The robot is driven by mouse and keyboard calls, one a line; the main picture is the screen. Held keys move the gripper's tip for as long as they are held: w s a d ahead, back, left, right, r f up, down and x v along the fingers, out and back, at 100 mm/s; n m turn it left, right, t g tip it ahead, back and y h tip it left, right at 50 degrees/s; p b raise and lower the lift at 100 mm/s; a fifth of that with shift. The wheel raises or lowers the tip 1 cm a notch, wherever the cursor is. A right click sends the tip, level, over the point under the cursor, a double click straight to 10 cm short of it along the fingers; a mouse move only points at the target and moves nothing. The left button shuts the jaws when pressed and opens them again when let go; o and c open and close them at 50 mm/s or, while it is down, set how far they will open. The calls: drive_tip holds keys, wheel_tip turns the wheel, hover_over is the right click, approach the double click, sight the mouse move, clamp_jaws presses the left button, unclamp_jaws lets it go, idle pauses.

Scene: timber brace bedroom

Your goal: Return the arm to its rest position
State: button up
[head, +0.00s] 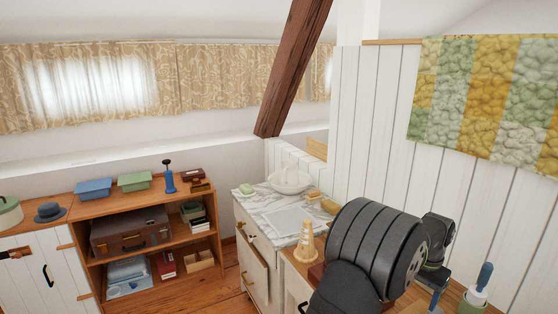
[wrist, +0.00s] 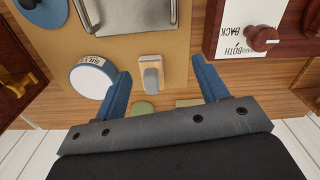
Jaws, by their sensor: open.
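My gripper (wrist: 160,67) is open and empty in the wrist view, its two blue fingers spread apart. Between and beyond the fingers, a small wooden block with a grey top (wrist: 150,75) rests on a tan surface; I cannot tell its distance from the fingertips. In the head view my dark arm reaches across the lower right, over a wooden top.

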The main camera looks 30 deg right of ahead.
drive_tip(key=w+a+n, duration=0.2)
drive_tip(key=w+a, duration=0.5)
drive_tip(key=w, duration=0.4)
drive_tip(key=w+a+n, duration=0.2)
drive_tip(key=w+a, duration=0.5)
drive_tip(key=w, duration=0.3)
drive_tip(key=w+a+n, duration=0.1)
drive_tip(key=w+a, duration=0.5)
drive_tip(key=a, duration=0.4)
drive_tip(key=w+a+n, duration=0.2)
drive_tip(key=w+a, duration=0.4)
drive_tip(key=a, duration=0.4)
drive_tip(key=shift+w+r+n, duration=0.3)
drive_tip(key=shift+w+r, duration=0.05)
drive_tip(key=shift+w, duration=0.05)
